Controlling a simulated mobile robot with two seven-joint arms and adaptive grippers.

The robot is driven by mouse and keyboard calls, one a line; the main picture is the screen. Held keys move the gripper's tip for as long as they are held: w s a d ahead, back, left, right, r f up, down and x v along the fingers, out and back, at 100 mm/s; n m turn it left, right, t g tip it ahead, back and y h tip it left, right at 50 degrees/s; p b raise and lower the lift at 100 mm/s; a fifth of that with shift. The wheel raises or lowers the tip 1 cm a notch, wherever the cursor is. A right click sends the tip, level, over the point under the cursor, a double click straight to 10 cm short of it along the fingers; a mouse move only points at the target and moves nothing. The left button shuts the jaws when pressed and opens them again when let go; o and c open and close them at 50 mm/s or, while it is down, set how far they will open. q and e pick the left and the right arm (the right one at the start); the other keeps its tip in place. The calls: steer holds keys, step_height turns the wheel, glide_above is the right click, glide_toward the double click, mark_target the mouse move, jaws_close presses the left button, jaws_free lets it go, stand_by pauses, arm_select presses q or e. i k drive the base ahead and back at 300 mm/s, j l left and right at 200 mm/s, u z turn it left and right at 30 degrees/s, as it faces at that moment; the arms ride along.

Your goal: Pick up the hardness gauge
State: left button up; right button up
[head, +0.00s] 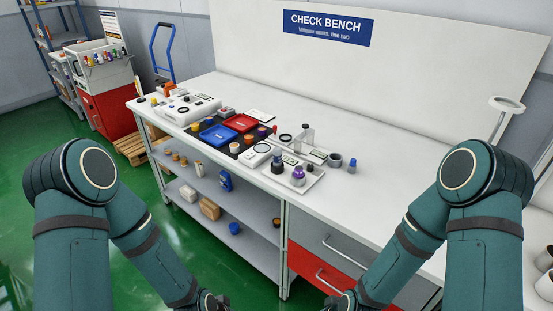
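The hardness gauge cannot be singled out with certainty; several small instruments stand on the white check bench (392,157). Among them are a dark-topped gauge-like piece (277,161) and a purple-topped one (298,175), both at the bench's front edge. A clear upright stand (307,138) is behind them. My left gripper (213,301) and my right gripper (341,303) show only in part at the bottom edge, low in front of the bench and apart from these things. Their fingers are cut off, so their opening is hidden.
A blue tray (218,137) and a red tray (241,123) lie on a dark mat left of the instruments. A grey cup (335,160) and a blue-topped piece (352,166) stand to the right. The bench's right part is largely clear. A ring stand (507,104) rises at far right.

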mark_target(278, 151)
steer(key=i+j+z, duration=0.1)
steer(key=z, duration=0.95)
steer(key=j+z, duration=0.85)
steer(key=k+j+z, duration=0.2)
steer(key=j, duration=0.25)
steer(key=j+z, duration=0.2)
steer(key=j, duration=0.3)
steer(key=k+j, duration=0.1)
steer(key=j, duration=0.2)
steer(key=k+j+z, duration=0.1)
steer(key=j, duration=0.25)
steer(key=k+j, duration=0.1)
steer(key=j, duration=0.2)
